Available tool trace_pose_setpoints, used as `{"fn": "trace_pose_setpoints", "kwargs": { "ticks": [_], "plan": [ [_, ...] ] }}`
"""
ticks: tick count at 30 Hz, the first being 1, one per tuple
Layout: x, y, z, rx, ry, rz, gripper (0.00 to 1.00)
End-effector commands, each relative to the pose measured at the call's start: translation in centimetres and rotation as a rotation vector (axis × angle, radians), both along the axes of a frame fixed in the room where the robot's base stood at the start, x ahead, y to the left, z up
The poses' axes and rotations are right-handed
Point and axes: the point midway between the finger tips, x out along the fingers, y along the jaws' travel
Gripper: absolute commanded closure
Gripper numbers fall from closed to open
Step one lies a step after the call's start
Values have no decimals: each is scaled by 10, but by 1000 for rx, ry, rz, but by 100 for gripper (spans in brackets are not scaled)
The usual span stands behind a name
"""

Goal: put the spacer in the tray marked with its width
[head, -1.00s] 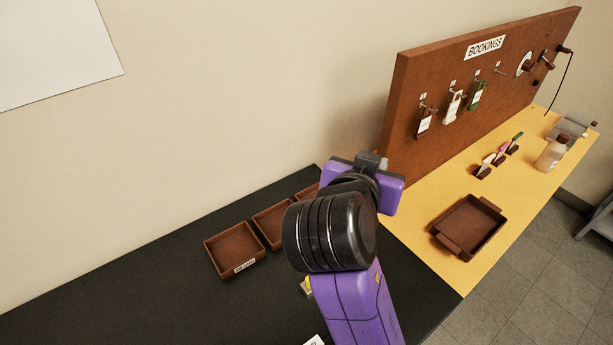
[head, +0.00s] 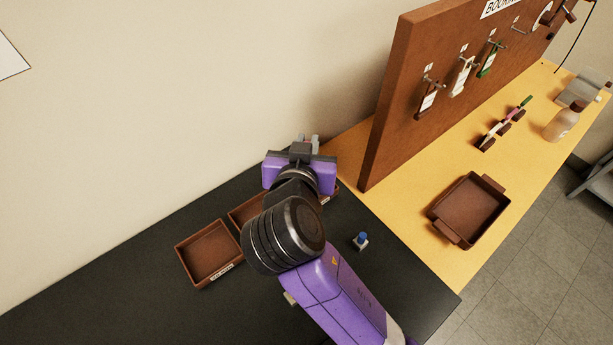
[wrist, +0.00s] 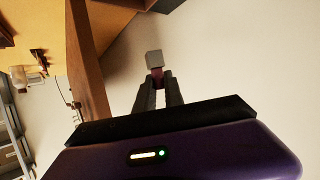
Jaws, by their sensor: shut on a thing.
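My gripper (wrist: 157,82) is shut on a small piece, which I take for the spacer (wrist: 154,58); in the wrist view it shows a grey block end with a dark red part between the fingertips. In the head view my gripper (head: 304,143) is beyond the wrist, above the far side of the black bench, and the held piece is hardly visible. A brown tray (head: 184,259) with a white label, too small to read, sits on the black bench. A second brown tray (head: 236,216) is beside it, partly hidden by my arm. A third tray (head: 331,196) is mostly hidden behind my wrist.
A small blue-topped object (head: 361,240) stands on the black bench right of my arm. The brown bookings board (head: 392,130) with hanging tags rises at the right. A handled brown tray (head: 437,211) and a bottle (head: 562,123) are on the yellow bench.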

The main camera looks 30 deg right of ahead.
Motion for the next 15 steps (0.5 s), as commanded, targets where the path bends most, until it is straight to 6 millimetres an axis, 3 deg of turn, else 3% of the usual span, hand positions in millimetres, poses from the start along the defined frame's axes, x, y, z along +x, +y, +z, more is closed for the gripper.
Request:
{"fn": "trace_pose_setpoints", "kwargs": {
  "ticks": [6, 15],
  "plan": [
    [0, 0, -50, -3, 3, 0, 100],
    [0, 0, -77, -2, 0, 0, 100]
  ]
}}
